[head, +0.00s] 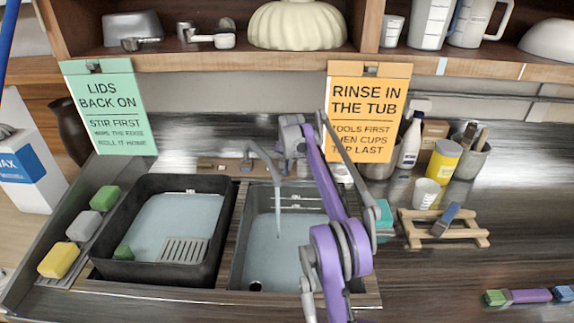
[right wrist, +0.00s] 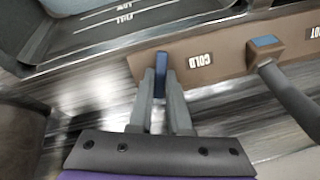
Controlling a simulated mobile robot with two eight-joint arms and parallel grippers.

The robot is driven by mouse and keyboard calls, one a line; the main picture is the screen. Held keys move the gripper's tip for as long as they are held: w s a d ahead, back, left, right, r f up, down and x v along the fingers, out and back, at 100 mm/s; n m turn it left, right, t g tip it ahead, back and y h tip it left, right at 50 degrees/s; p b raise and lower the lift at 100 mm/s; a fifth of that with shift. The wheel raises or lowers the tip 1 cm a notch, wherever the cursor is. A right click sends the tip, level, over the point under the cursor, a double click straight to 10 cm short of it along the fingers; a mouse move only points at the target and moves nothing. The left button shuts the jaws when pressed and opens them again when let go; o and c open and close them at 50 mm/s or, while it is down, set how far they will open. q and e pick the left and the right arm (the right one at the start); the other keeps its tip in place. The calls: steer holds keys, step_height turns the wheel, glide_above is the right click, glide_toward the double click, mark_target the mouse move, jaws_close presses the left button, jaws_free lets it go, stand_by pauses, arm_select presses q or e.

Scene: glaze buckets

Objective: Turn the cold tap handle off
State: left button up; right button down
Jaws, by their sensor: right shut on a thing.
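The cold tap handle (right wrist: 160,78) is a small blue bar beside the "COLD" label (right wrist: 200,60) on the brown tap plate (right wrist: 225,60). My right gripper (right wrist: 161,92) is shut on this handle, with a grey finger on each side. In the head view my right gripper (head: 291,150) is at the back of the right basin, and my purple arm hides the cold handle there. The grey tap spout (head: 262,158) leans over the right basin (head: 245,235), with a thin pale stream of water (head: 277,215) below it. My left gripper is out of view.
A black tub (head: 105,262) stands in the left basin, with sponges (head: 83,227) along its left. The orange sign (head: 367,112) hangs behind my arm. A wooden rack (head: 420,243), a yellow can (head: 443,160) and cups stand to the right. The front right counter is mostly clear.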

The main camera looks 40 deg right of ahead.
steer(key=shift+m, duration=0.7)
steer(key=c, duration=0.9)
jaws_free()
steer(key=shift+o, duration=0.2)
steer(key=shift+r, duration=0.1)
steer(key=v, duration=1)
steer(key=shift+s+r+p, duration=0.2)
steer(key=shift+s+p, duration=0.1)
